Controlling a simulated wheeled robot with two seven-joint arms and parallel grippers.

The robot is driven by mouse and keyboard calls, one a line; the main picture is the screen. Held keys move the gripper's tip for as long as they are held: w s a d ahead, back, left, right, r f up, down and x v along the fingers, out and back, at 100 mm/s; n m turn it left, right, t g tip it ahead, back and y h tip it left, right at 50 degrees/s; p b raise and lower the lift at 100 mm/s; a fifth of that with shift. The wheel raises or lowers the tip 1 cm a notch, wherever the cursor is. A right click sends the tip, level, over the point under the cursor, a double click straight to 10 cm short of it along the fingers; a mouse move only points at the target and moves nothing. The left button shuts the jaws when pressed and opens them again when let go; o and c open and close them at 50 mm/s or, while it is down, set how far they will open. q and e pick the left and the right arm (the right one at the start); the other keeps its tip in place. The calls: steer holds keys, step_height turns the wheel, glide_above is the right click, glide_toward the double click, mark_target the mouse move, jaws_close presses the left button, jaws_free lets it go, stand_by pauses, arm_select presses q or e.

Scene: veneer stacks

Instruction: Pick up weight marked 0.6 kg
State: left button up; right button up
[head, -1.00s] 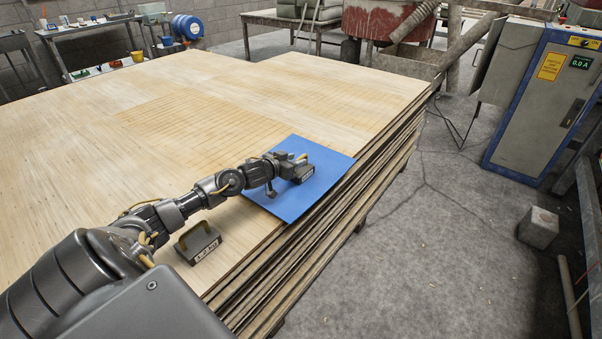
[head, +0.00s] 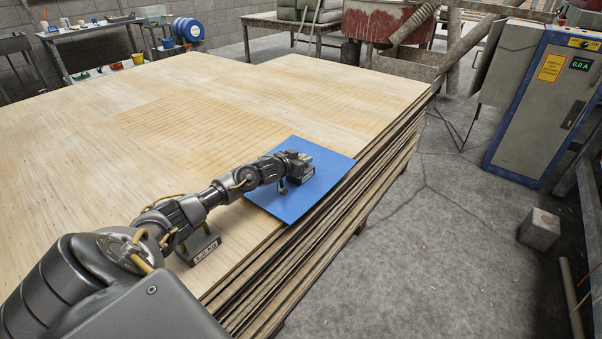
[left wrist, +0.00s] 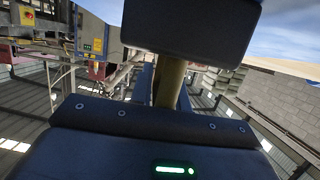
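A dark weight (head: 307,173) with a pale label stands on the blue mat (head: 290,207); the label is too small to read. My left gripper (head: 299,160) is at this weight's top. In the left wrist view, which is upside down, the weight's dark body (left wrist: 190,28) and brass handle (left wrist: 171,82) are close in front of my left gripper (left wrist: 165,95). Its fingers stand on either side of the handle, apparently not clamped. A second dark weight (head: 204,247), whose label seems to read 1.2 kg, stands on the wood, partly behind my left arm. My right gripper is not in view.
The veneer stack (head: 130,130) is broad and mostly bare; its right edge (head: 345,205) drops to the floor near the mat. A grey block (head: 540,229) and an electrical cabinet (head: 545,100) stand on the floor at right. A side table (head: 95,47) with small items is at back left.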

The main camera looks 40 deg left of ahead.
arm_select(q)
jaws_close()
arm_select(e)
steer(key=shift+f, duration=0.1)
arm_select(q)
steer(key=shift+r, duration=0.1)
steer(key=shift+r, duration=0.1)
